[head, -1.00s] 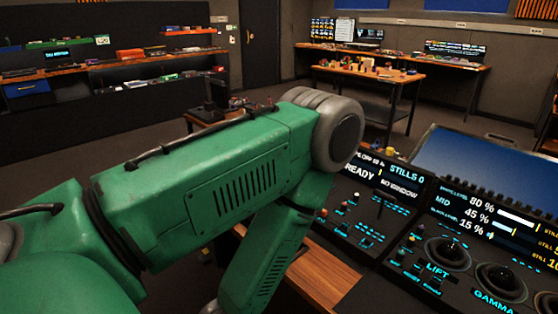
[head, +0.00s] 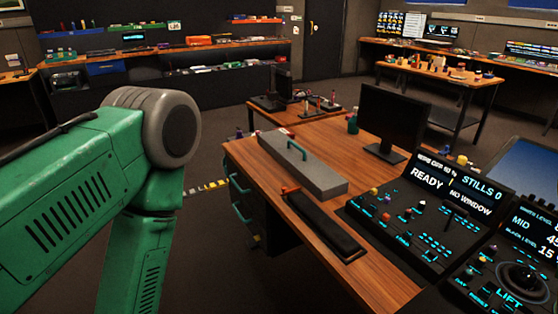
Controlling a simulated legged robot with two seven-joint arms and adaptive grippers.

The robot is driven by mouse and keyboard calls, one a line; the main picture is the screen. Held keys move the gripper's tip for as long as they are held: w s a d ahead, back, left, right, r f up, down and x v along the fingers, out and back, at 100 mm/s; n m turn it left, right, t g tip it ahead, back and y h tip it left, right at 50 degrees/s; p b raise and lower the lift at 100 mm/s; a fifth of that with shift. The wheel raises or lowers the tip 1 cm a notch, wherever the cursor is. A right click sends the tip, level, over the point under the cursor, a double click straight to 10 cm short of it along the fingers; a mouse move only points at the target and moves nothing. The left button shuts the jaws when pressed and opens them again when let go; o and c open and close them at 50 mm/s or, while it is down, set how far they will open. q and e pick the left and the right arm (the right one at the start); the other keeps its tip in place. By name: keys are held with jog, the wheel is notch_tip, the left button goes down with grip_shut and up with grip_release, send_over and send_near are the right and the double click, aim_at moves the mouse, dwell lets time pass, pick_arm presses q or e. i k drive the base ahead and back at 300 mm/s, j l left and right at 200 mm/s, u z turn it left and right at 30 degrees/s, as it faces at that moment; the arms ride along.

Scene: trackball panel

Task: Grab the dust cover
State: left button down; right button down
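A long grey box-shaped cover (head: 315,172) with a teal handle (head: 297,150) on top lies on the wooden desk; it looks like the dust cover. My green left arm fills the left side of the head view, bent at a grey elbow joint, and its lower part runs down out of the picture. The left gripper is out of view. My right arm and gripper are also out of view.
A black bar-shaped pad (head: 322,226) with an orange end lies in front of the cover. The control panel (head: 425,218) and a dark monitor (head: 392,122) stand to the right. Teal-handled drawers (head: 240,198) are at the desk's left side. Bare wood (head: 375,277) shows in front.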

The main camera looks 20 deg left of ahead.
aim_at(322, 180)
jog(key=u, duration=0.4)
jog(key=z, duration=0.35)
jog(key=i+j+z, duration=0.15)
jog(key=z, duration=0.25)
jog(key=i+j+z, duration=0.1)
jog(key=j+z, duration=0.35)
jog(key=i+j+z, duration=0.1)
jog(key=j+z, duration=0.15)
jog(key=z, duration=0.15)
jog(key=j+z, duration=0.45)
jog(key=i+l, duration=0.05)
jog(key=l, duration=0.05)
